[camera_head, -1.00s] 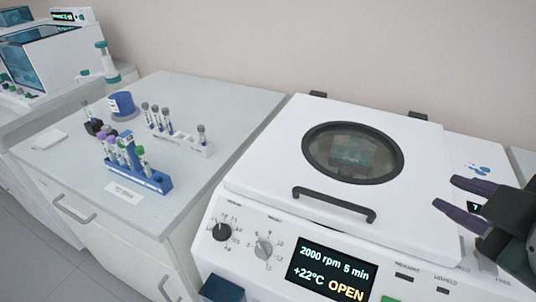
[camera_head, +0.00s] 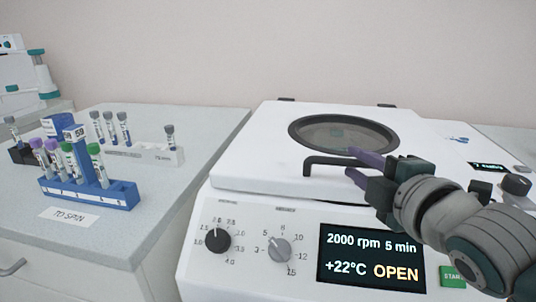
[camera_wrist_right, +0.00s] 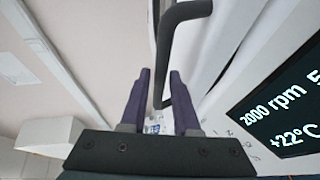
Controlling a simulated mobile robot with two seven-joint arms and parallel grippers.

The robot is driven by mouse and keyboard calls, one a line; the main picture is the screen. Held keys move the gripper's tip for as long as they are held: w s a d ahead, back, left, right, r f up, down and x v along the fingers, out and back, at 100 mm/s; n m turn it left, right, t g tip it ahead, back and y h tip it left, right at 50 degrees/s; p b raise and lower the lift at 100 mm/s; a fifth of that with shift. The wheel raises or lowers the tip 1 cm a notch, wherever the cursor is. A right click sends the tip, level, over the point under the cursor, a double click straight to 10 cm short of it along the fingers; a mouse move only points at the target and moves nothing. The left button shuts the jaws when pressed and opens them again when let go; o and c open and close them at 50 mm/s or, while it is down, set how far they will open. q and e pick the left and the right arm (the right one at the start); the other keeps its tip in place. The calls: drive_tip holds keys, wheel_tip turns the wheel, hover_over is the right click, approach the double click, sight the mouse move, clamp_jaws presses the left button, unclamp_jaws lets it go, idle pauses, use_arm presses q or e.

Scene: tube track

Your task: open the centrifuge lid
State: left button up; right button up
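The white centrifuge lid (camera_head: 262,152) lies flat on the centrifuge (camera_head: 199,268), with a round dark-rimmed window (camera_head: 343,132) in it. Its dark bar handle (camera_head: 318,161) is at the front edge; the handle's right end is hidden behind my right gripper in the head view. My right gripper (camera_head: 358,164) has its purple fingers apart at the handle's right part. In the right wrist view, the handle (camera_wrist_right: 163,55) runs down into the gap between the fingertips (camera_wrist_right: 159,73), with some space beside it; contact cannot be told. My left gripper is not in view.
The display (camera_head: 372,258) reads 2000 rpm, 5 min, +22°C, OPEN. Two knobs (camera_head: 279,249) are left of it. On the bench at left stand a blue rack (camera_head: 92,193) of capped tubes and a white rack (camera_head: 160,154). The wall is behind the lid.

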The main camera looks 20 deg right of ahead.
drive_tip(key=shift+b+x, duration=0.3)
drive_tip(key=shift+x, duration=1.8)
drive_tip(key=shift+c, duration=0.3)
drive_tip(key=shift+a, duration=0.1)
clamp_jaws()
